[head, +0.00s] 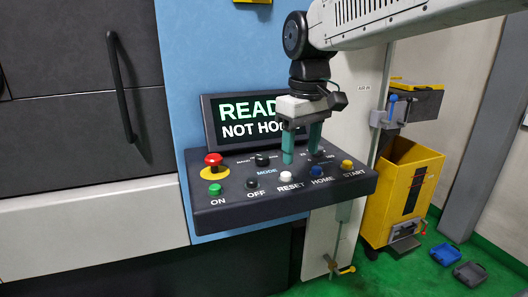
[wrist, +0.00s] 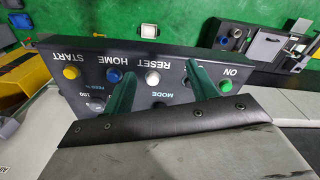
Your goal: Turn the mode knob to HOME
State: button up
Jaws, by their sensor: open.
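The black mode knob (head: 262,159) stands on the control panel (head: 285,208), just above the blue MODE label, in the head view. The tick labels beside it are too small to read its setting. My gripper (head: 302,150) is open, with two green fingers pointing down over the panel, to the right of the mode knob and apart from it. The right finger partly hides a second dark knob.
A screen (head: 222,130) behind the panel shows "READ" and "NOT HO", the rest covered by my gripper. A red emergency button (head: 213,159) and several coloured buttons sit on the panel. A yellow cart (head: 405,185) stands right, and bins (head: 470,274) lie on the green floor.

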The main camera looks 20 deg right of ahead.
aim_at(261, 156)
jog(key=w+n, duration=0.1)
jog(key=w, duration=0.5)
jog(key=w+a+f+n, duration=0.1)
jog(key=w, duration=0.5)
jog(key=w+a+n, duration=0.1)
jog(key=w, duration=0.5)
jog(key=shift+w+f+g, duration=0.2)
jog(key=shift+f+g, duration=0.05)
jog(key=shift+g, duration=0.05)
jog(key=shift+w+a+f, duration=0.1)
jog(key=shift+w+f, duration=0.05)
jog(key=shift+f, duration=0.1)
notch_tip(261, 156, down, 7)
jog(key=shift+f, duration=0.1)
jog(key=c, duration=1)
